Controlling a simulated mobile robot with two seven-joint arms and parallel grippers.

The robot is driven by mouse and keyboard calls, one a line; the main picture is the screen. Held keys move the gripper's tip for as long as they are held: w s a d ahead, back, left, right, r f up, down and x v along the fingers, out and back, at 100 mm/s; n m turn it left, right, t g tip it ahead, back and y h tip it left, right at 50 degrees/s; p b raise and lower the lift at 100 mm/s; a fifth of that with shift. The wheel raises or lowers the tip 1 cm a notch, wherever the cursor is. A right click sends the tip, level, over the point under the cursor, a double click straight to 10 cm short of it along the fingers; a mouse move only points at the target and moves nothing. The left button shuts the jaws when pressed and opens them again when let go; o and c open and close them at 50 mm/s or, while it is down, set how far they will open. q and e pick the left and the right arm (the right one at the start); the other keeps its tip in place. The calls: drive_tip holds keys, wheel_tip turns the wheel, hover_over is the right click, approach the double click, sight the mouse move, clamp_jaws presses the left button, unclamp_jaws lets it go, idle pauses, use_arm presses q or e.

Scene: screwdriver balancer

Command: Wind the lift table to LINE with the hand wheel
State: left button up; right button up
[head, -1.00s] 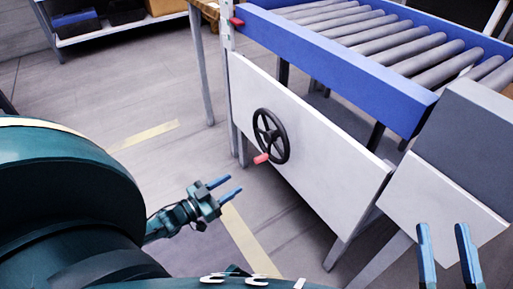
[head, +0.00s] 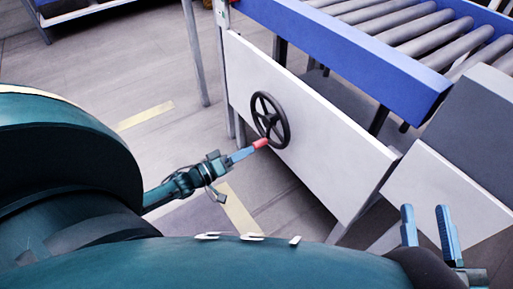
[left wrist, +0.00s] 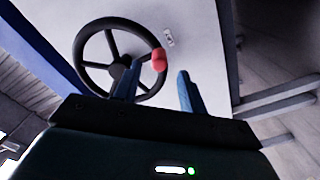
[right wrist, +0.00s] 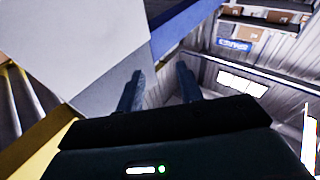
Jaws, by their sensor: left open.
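The black hand wheel (head: 270,106) is on the white side panel of the lift table (head: 335,47), which has a blue frame and grey rollers. The wheel's red handle (head: 260,143) sticks out at its lower rim. My left gripper (head: 247,150) is open, with its fingertips at the handle. In the left wrist view the red handle (left wrist: 159,59) appears between the open fingers (left wrist: 157,82), nearer the left one; contact cannot be told. The wheel (left wrist: 112,58) is behind it. My right gripper (head: 427,222) is open and empty at lower right. No LINE mark is readable.
A grey box-shaped part (head: 465,130) with a white lower panel (head: 455,195) stands at the right, near my right gripper. Table legs reach the floor (head: 160,80) at the left. The floor left of the wheel is clear, with yellow stripes.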

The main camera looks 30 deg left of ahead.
sight(256, 146)
use_arm(q)
drive_tip(key=shift+b+x, duration=0.7)
drive_tip(key=shift+x, duration=1.95)
use_arm(e)
drive_tip(key=shift+w+r+n+t+y, duration=0.2)
drive_tip(key=shift+r+n+t+y, duration=0.15)
drive_tip(key=shift+r, duration=0.2)
use_arm(q)
drive_tip(key=shift+c, duration=0.5)
clamp_jaws()
drive_tip(key=shift+f, duration=0.1)
use_arm(e)
drive_tip(key=shift+f, duration=0.1)
